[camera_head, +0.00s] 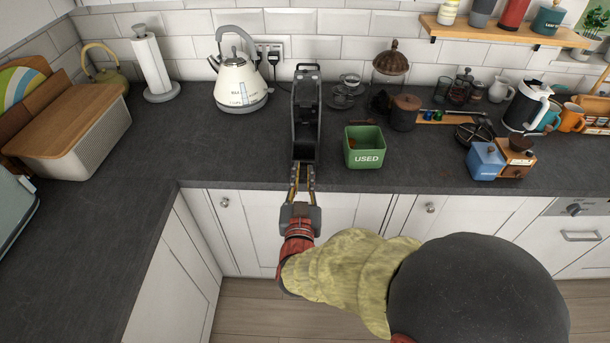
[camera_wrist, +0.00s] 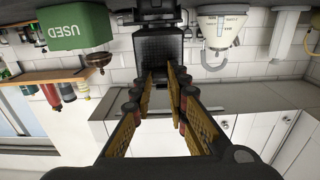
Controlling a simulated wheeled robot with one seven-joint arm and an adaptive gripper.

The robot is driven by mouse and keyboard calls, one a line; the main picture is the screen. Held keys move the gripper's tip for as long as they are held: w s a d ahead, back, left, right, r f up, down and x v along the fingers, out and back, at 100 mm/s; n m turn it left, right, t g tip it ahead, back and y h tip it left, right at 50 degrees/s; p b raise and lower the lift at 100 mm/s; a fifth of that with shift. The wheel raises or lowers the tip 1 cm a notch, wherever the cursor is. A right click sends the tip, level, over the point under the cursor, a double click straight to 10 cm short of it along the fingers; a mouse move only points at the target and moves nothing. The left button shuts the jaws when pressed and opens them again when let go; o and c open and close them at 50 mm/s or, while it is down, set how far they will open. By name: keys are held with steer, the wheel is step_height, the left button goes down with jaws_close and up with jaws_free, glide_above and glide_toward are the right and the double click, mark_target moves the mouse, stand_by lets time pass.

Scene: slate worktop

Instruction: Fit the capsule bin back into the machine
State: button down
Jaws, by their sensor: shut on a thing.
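The narrow black coffee machine (camera_head: 307,92) stands upright near the worktop's front, left of the green USED tub. The dark capsule bin (camera_head: 304,150) is at the machine's lower front, in line with it. How far it sits inside cannot be told. My gripper (camera_head: 302,173) reaches in from the front edge and is shut on the bin's near end. In the wrist view, which is upside down, a black block that looks like the bin (camera_wrist: 162,50) shows beyond the fingertips (camera_wrist: 162,72). The machine's inside is hidden.
The green USED tub (camera_head: 364,148) stands close on the right, with brown matter inside. The cream kettle (camera_head: 240,85) is behind left. The worktop left of the machine is clear.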

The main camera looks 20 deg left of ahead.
mark_target(305, 146)
steer(key=shift+b+x, duration=0.3)
steer(key=shift+x, duration=3.6)
steer(key=shift+b+x, duration=1.15)
steer(key=shift+x, duration=2.85)
steer(key=shift+w+a+f, duration=0.15)
steer(key=shift+w+f, duration=0.05)
steer(key=shift+w, duration=0.05)
steer(key=shift+b, duration=0.35)
steer(key=c, duration=1.7)
jaws_free()
steer(key=shift+o, duration=0.2)
steer(key=v, duration=1.2)
